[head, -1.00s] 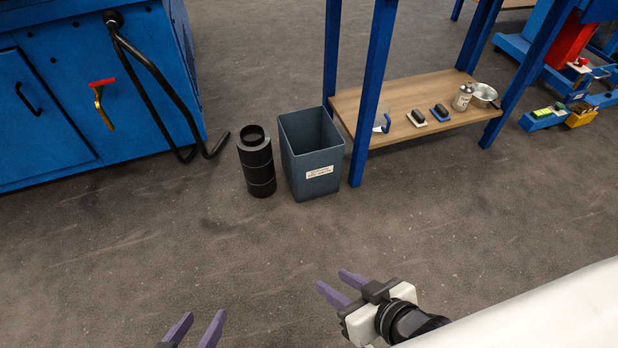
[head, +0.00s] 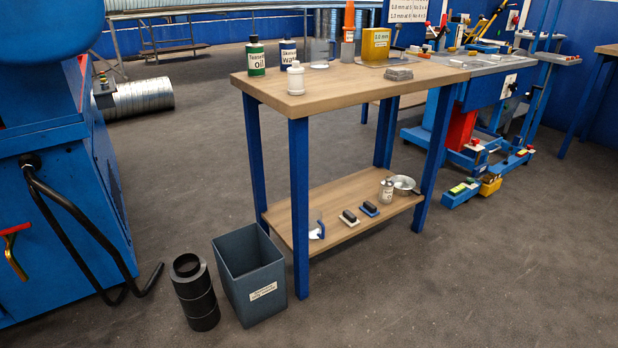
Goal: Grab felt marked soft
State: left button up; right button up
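No felt with a readable "soft" mark shows in the head view. A grey flat block or stack (head: 398,74) lies on the wooden top of the blue-legged table (head: 330,88); I cannot tell if it is felt. On the lower shelf (head: 345,222) lie a dark pad with a light base (head: 349,218) and a dark pad with a blue base (head: 370,209); any marks on them are too small to read. Neither of my grippers is in view.
Bottles (head: 256,58), a yellow container (head: 375,45) and an orange-topped item (head: 349,25) stand on the table. A grey bin (head: 250,278) and a black cylinder (head: 195,295) stand at its left. The floor in front is open.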

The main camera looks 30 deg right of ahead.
aim_at(415, 50)
jog(key=z, duration=1.6)
